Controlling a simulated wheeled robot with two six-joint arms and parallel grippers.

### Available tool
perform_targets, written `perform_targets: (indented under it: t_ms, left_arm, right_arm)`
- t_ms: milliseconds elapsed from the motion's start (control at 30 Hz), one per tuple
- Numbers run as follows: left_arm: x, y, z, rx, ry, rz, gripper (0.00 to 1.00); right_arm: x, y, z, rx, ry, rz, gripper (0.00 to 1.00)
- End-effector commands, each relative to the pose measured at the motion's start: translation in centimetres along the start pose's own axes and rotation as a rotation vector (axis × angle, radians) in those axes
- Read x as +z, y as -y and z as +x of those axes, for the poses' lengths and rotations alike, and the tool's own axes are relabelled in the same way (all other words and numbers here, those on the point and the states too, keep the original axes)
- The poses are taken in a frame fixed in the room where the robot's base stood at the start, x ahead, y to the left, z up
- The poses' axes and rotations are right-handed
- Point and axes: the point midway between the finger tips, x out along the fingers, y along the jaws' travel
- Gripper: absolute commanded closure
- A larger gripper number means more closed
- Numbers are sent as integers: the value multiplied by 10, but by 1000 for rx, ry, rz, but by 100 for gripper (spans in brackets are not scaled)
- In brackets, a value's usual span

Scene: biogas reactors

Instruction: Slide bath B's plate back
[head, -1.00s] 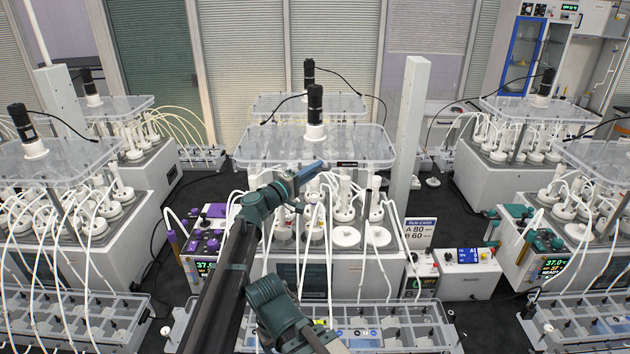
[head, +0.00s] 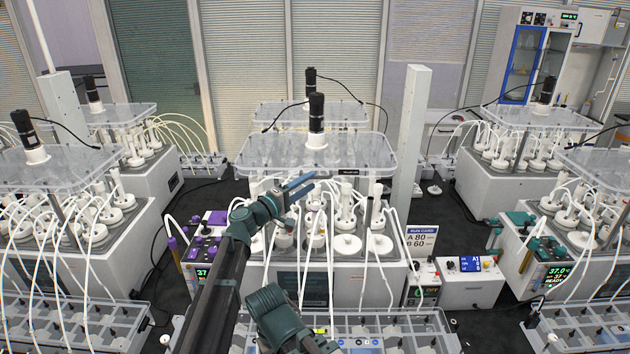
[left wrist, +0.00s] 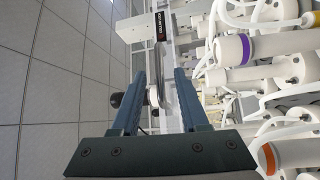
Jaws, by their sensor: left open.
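A clear plate (head: 270,152) lies level above the middle bath (head: 345,285), with a black motor (head: 316,113) on a white collar in its centre. A black label (head: 348,172) is on its front edge; it also shows in the left wrist view (left wrist: 160,26). Which bath is B I cannot read. My left gripper (head: 313,176) is open at the plate's front edge, left of the label. In the left wrist view its two blue fingers (left wrist: 166,74) stand apart, with the plate seen nearly edge-on between or beyond them. Contact cannot be told.
White bottles and tubes (head: 345,215) crowd below the plate. A white post (head: 408,140) stands close to its right. A run card (head: 421,240) and control boxes (head: 472,285) are at right, a purple-topped unit (head: 207,235) at left. A grey tray (head: 400,330) lies in front.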

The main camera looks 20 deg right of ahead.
Motion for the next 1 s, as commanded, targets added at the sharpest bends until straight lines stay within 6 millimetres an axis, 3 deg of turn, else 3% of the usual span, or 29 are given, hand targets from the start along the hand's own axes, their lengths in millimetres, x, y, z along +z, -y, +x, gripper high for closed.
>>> perform_targets:
  t_ms: [100,400,600,1000]
  left_arm:
    - [2,1,-32,-1,-3,0,56]
    - [1,1,-84,-1,-2,1,56]
    - [0,0,-97,-1,0,1,56]
    - [1,1,-100,-6,3,4,56]
  right_arm:
    - [0,0,5,0,0,-1,31]
    - [-1,1,11,1,0,-3,31]
    - [-1,1,12,1,0,-3,31]
    - [-1,1,12,1,0,-3,31]
